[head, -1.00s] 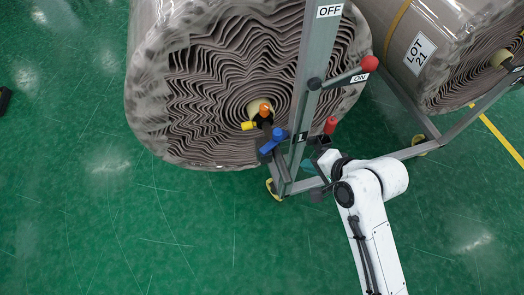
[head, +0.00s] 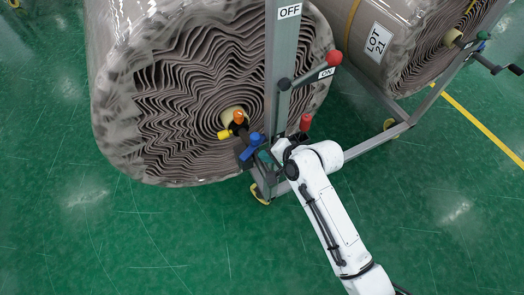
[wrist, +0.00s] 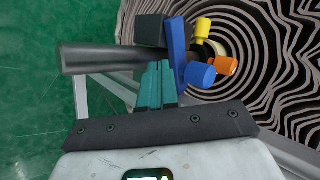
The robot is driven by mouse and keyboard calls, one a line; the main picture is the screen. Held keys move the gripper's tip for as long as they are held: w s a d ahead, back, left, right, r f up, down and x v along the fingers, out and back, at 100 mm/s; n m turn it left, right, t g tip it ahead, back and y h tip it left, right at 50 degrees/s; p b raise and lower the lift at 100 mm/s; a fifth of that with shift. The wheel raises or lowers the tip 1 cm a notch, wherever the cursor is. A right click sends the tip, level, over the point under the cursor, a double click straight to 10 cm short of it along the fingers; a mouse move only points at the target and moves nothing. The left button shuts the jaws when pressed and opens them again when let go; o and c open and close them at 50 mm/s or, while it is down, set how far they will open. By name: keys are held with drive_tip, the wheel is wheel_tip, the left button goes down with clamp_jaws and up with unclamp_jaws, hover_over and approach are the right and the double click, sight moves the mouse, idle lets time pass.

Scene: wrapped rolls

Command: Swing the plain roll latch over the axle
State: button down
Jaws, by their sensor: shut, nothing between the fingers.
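The plain roll (head: 165,95), grey-brown and wrapped in clear film, stands at left with no lot label. Its pale core (head: 232,114) holds a dark axle end with an orange knob (head: 238,117) and a yellow knob (head: 223,135). A blue-tipped handle (head: 254,140) sits just in front, beside the frame post; its blue bar (wrist: 177,50) also shows in the wrist view. I cannot tell which part is the latch. My gripper (wrist: 157,68), with teal fingers, is shut and empty. Its tips are right beside the blue bar; contact is unclear.
The grey frame post (head: 279,75) carries an OFF label and a red-ball lever (head: 335,57) near ON. A red knob (head: 305,122) stands close to my wrist. A second roll (head: 400,50), marked LOT 21, is at right. The green floor in front is open.

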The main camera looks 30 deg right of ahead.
sight(248, 150)
drive_tip(key=shift+w+a, duration=0.35)
drive_tip(key=shift+w, duration=0.4)
drive_tip(key=shift+w+a+r+m+h+p, duration=0.15)
drive_tip(key=shift+a+m+h+p, duration=0.35)
drive_tip(key=shift+p, duration=0.45)
drive_tip(key=shift+w+a+m+t+h+p, duration=0.35)
drive_tip(key=shift+m+h+p, duration=0.2)
drive_tip(key=shift+m, duration=0.35)
drive_tip(key=shift+w+a, duration=0.45)
drive_tip(key=shift+w, duration=0.15)
drive_tip(key=shift+s+f, duration=0.1)
drive_tip(key=shift+f, duration=0.1)
